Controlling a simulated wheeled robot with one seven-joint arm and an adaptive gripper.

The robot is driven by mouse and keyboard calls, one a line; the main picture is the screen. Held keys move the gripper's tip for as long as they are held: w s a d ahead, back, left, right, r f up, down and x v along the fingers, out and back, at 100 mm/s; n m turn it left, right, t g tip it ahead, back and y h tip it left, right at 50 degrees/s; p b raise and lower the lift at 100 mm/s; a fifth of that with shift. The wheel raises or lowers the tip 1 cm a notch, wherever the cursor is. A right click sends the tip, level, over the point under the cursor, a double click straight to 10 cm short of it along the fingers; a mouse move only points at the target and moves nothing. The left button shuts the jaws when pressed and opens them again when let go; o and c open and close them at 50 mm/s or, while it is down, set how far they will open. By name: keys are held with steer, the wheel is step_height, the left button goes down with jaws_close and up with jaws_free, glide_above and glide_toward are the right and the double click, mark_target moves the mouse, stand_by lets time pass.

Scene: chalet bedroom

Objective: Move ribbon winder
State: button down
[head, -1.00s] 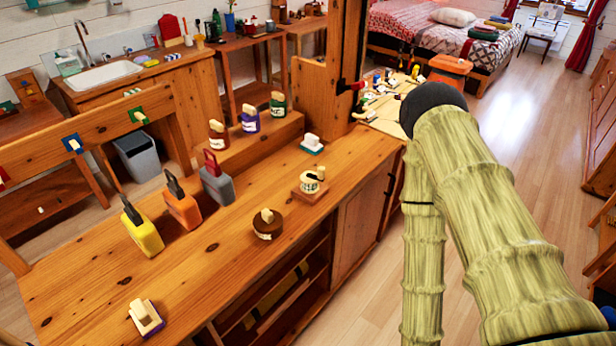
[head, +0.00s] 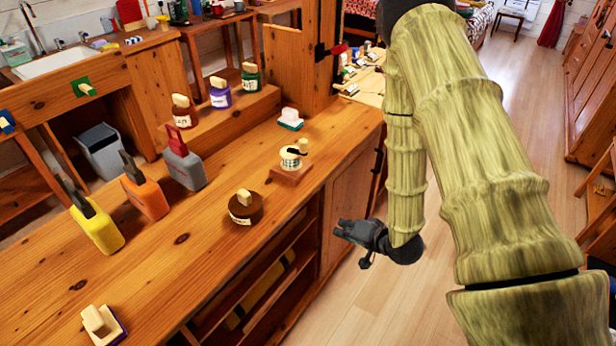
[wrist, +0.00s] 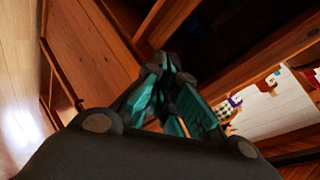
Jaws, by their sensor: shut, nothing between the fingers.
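What looks like the ribbon winder (head: 290,170) sits on the wooden bench top near its right front edge. It has a square wooden base, a pale patterned spool, a dark crank and a small wooden peg. My gripper (head: 340,231) is shut and empty, off the front side of the bench and to the lower right of the winder, apart from it. In the wrist view my gripper's fingers (wrist: 172,68) come together, with dark wooden furniture beyond. The winder cannot be made out in the wrist view.
A round brown piece with a pale knob (head: 245,207) stands left of the winder, and a white-and-teal block (head: 291,119) behind it. Bare bench top lies between.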

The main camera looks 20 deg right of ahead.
steer(key=w+d+r+m+t+y+b, duration=0.3)
steer(key=w+r+y+b, duration=0.4)
steer(key=r, duration=0.5)
steer(key=shift+t+h, duration=0.3)
steer(key=p+x, duration=0.1)
steer(key=x, duration=1.2)
steer(key=shift+w+a+r, duration=0.1)
steer(key=shift+w+r, duration=0.05)
steer(key=shift+w, duration=0.05)
steer(key=shift+a, duration=0.1)
steer(key=p+x, duration=0.2)
steer(key=x, duration=1.8)
steer(key=shift+a, duration=0.1)
